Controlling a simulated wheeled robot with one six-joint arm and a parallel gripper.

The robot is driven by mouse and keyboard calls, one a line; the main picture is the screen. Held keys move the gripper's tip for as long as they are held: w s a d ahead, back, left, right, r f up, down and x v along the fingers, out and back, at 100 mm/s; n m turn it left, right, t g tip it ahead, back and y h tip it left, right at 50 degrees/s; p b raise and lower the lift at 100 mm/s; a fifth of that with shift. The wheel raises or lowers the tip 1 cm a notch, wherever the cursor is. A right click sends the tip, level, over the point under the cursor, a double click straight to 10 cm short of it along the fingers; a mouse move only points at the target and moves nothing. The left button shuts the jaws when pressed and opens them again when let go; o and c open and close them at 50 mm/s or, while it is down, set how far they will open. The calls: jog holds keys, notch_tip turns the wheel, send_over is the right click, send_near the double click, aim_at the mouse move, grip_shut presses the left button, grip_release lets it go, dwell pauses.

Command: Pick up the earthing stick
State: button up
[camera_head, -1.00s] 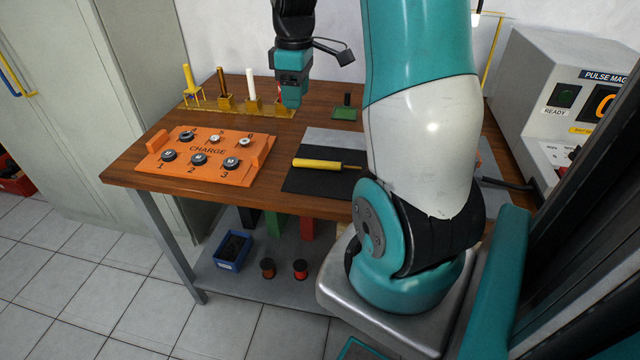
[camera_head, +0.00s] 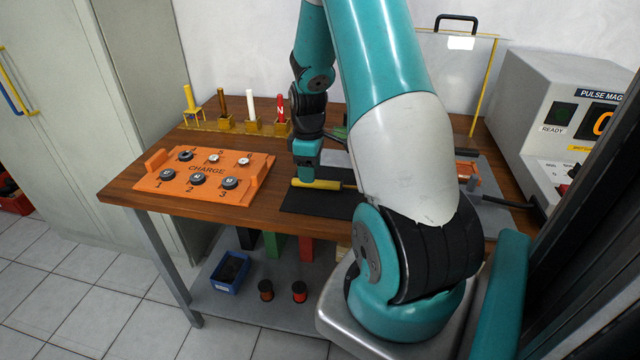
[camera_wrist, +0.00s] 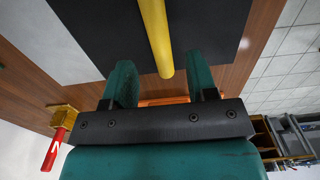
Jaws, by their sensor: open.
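The earthing stick (camera_head: 316,184) has a yellow handle and a thin darker rod running to the right. It lies on a black mat (camera_head: 300,203) on the wooden table. My gripper (camera_head: 305,175) is above the yellow handle near its left end, pointing down. In the wrist view my gripper (camera_wrist: 160,85) is open, with its two teal fingers apart. The yellow handle (camera_wrist: 157,35) reaches into the space between them, nearer the right finger. Whether the fingers are level with the handle I cannot tell. My arm hides the rod's far end.
An orange CHARGE board (camera_head: 204,176) with black and white knobs lies left of the mat. Behind it a brass rack (camera_head: 227,126) holds upright sticks, one of them red (camera_head: 281,108). A grey pulse-magnet cabinet (camera_head: 535,110) stands at the right.

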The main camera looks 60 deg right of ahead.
notch_tip(320, 180, down, 4)
jog(key=shift+r, duration=0.2)
jog(key=shift+c, duration=0.3)
jog(key=c, duration=0.9)
jog(key=shift+r, duration=0.1)
